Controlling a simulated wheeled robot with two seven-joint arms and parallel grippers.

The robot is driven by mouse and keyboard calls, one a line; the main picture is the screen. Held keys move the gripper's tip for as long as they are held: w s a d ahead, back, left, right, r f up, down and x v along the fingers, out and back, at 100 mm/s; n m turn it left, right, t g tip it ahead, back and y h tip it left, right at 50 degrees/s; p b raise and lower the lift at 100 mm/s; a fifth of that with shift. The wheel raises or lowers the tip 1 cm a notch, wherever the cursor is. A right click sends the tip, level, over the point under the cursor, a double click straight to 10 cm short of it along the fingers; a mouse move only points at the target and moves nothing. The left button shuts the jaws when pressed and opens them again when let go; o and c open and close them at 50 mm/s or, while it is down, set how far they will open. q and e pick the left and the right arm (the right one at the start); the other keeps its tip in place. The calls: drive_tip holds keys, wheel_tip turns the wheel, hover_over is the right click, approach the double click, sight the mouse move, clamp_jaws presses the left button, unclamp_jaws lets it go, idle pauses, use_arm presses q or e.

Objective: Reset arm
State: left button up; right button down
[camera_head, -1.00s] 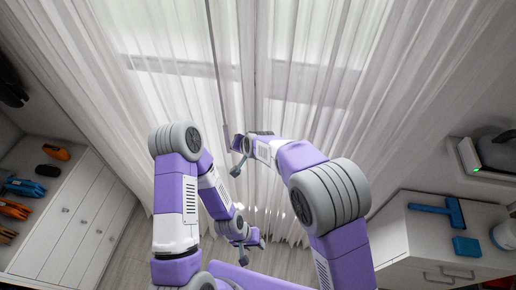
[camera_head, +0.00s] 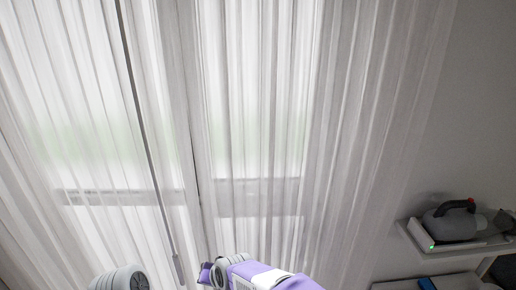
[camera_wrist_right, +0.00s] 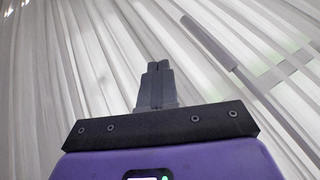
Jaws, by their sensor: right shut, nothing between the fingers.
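My right gripper (camera_wrist_right: 158,72) shows in the right wrist view, with its two dark fingers closed together and nothing between them. Pale curtains fill the view beyond it. In the head view, my right arm (camera_head: 270,278) reaches in at the bottom edge, and its fingertips cannot be made out there. A grey joint of my left arm (camera_head: 122,278) shows at the bottom left. My left gripper is out of the frame.
Sheer curtains (camera_head: 260,120) hang across a bright window, with a thin wand (camera_head: 150,150) in front. A shelf at the right (camera_head: 455,248) holds a grey appliance (camera_head: 455,222). A blue item (camera_head: 427,284) lies below it.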

drive_tip(key=s+d+f+g+h+b, duration=0.1)
drive_tip(key=d+f+b, duration=0.1)
drive_tip(key=d+f, duration=0.5)
drive_tip(key=s+d+f+m+b, duration=0.15)
drive_tip(key=d+f, duration=0.25)
drive_tip(key=f, duration=0.7)
drive_tip(key=d+f+g+h+b, duration=0.1)
drive_tip(key=d+f+b, duration=0.3)
drive_tip(key=f, duration=0.5)
drive_tip(key=s+d+f+g+b, duration=0.1)
drive_tip(key=s+d+f, duration=0.3)
drive_tip(key=s+f, duration=0.4)
drive_tip(key=s+d+f+g+y+b, duration=0.1)
drive_tip(key=s+d+f+b, duration=0.3)
drive_tip(key=s+f, duration=0.4)
drive_tip(key=shift+s+d+f+m+g, duration=0.25)
drive_tip(key=shift+s+d+m, duration=0.25)
drive_tip(key=shift+d, duration=0.3)
